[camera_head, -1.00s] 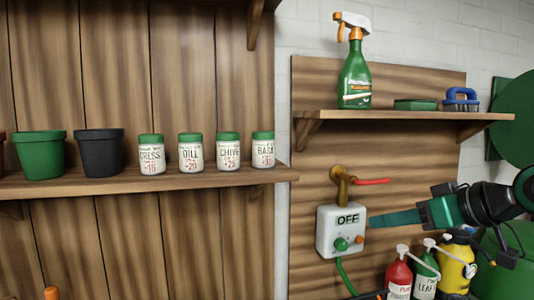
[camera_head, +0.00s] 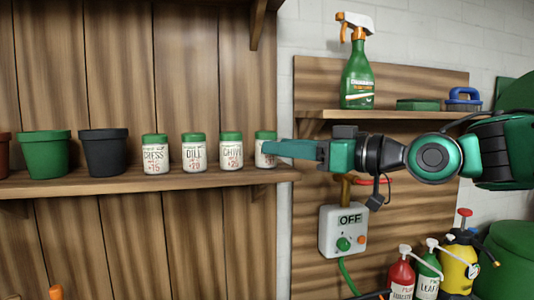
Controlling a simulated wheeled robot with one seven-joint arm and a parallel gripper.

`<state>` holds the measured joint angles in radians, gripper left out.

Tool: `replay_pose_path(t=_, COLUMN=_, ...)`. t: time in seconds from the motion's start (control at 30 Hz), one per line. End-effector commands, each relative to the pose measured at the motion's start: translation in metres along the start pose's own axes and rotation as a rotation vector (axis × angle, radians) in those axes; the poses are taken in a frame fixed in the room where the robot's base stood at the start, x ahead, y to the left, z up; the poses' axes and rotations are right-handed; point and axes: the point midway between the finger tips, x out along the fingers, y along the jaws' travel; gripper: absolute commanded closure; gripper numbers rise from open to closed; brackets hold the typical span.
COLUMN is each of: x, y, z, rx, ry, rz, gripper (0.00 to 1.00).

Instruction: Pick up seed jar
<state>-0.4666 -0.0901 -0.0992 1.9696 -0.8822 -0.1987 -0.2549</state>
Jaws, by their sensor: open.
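Several seed jars with green lids and white labels stand upright in a row on the left wooden shelf: the cress jar (camera_head: 155,156), the dill jar (camera_head: 194,153), the chive jar (camera_head: 231,151) and, at the right end, a jar (camera_head: 264,143) whose label is now mostly covered. My gripper (camera_head: 270,148) comes in from the right at jar height, with its green fingers pointing left. Its fingertips overlap the rightmost jar in the picture. It is open and holds nothing that I can see. Whether the fingers touch or straddle that jar cannot be told.
The shelf (camera_head: 130,182) also holds a green pot (camera_head: 45,156) and a black pot (camera_head: 104,154). A spray bottle (camera_head: 357,75) stands on the upper right shelf (camera_head: 390,115), above my arm. A control box (camera_head: 343,231) and several bottles are below.

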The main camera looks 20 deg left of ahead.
Motion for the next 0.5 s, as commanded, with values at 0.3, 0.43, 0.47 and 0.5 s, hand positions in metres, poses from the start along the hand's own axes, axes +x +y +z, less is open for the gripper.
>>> replay_pose_path(t=0.3, x=0.041, y=-0.001, z=0.006, rx=0.0, ry=-0.001, rz=-0.001, gripper=0.6)
replay_pose_path(t=0.43, x=0.046, y=-0.002, z=0.006, rx=0.0, ry=-0.001, rz=-0.001, gripper=0.6)
replay_pose_path(t=0.47, x=0.046, y=-0.002, z=0.005, rx=0.0, ry=-0.001, rz=-0.001, gripper=0.6)
replay_pose_path(t=0.5, x=0.046, y=-0.002, z=0.005, rx=0.0, ry=-0.001, rz=0.0, gripper=0.6)
